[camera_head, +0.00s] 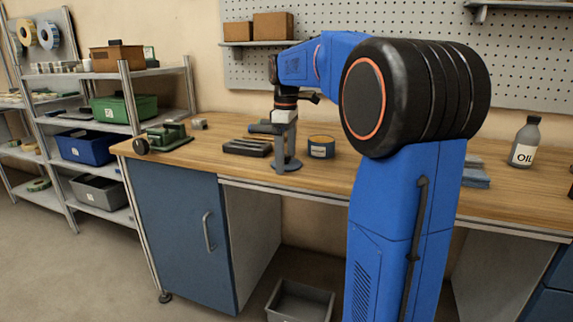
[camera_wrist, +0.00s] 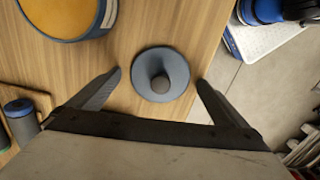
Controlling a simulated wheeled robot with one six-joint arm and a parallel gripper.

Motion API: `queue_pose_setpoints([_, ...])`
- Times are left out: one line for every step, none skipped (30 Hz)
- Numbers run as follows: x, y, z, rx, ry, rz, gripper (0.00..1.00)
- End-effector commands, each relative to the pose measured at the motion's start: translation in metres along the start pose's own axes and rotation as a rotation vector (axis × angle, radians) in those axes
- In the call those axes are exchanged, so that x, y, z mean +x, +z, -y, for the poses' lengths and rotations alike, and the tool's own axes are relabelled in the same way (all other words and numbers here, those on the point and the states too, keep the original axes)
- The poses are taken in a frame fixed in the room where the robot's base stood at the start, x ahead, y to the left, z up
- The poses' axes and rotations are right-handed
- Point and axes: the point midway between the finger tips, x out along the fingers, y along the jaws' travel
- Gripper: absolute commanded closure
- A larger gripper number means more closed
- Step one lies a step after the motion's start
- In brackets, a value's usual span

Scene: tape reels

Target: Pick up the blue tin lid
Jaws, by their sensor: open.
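The blue tin lid (camera_wrist: 178,84) is a round grey-blue disc with a dark knob in its middle. It lies flat on the wooden bench top, near the front edge. My gripper (camera_wrist: 159,77) is open, with one finger on each side of the lid in the wrist view and no visible contact. In the head view my gripper (camera_head: 286,155) points down over the lid (camera_head: 291,167), partly covering it. The wrist view does not clearly show how high the fingertips are above the bench.
A round tin (camera_head: 321,150) with a blue rim stands just right of the lid; its yellow top (camera_wrist: 62,14) shows in the wrist view. A dark tray-like block (camera_head: 247,147) is to the left. An oil bottle (camera_head: 525,142) stands far right. Bare wood surrounds the lid.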

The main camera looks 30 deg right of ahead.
Motion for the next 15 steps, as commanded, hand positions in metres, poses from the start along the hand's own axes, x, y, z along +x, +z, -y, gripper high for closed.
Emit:
queue_pose_setpoints([-0.0002,0.0000,0.0000,0.000,0.000,0.000,0.02])
queue_pose_setpoints([-0.0002,0.0000,0.0000,0.000,0.000,0.000,0.02])
queue_pose_setpoints([-0.0002,0.0000,0.0000,0.000,0.000,0.000,0.09])
queue_pose_setpoints([-0.0003,0.0000,0.0000,0.000,0.000,0.000,0.16])
queue_pose_setpoints([-0.0003,0.0000,0.0000,0.000,0.000,0.000,0.23])
queue_pose_setpoints([-0.0003,0.0000,0.0000,0.000,0.000,0.000,0.33])
queue_pose_setpoints([-0.0003,0.0000,0.0000,0.000,0.000,0.000,0.40])
queue_pose_setpoints([-0.0003,0.0000,0.0000,0.000,0.000,0.000,0.46])
queue_pose_setpoints([-0.0004,0.0000,0.0000,0.000,0.000,0.000,0.46])
queue_pose_setpoints([-0.0004,0.0000,0.0000,0.000,0.000,0.000,0.46])
queue_pose_setpoints([-0.0004,0.0000,0.0000,0.000,0.000,0.000,0.46])
queue_pose_setpoints([-0.0005,0.0000,0.0000,0.000,0.000,0.000,0.46])
queue_pose_setpoints([-0.0005,0.0000,0.0000,0.000,0.000,0.000,0.46])
queue_pose_setpoints([-0.0005,0.0000,0.0000,0.000,0.000,0.000,0.46])
queue_pose_setpoints([-0.0007,0.0000,0.0000,0.000,0.000,0.000,0.46])
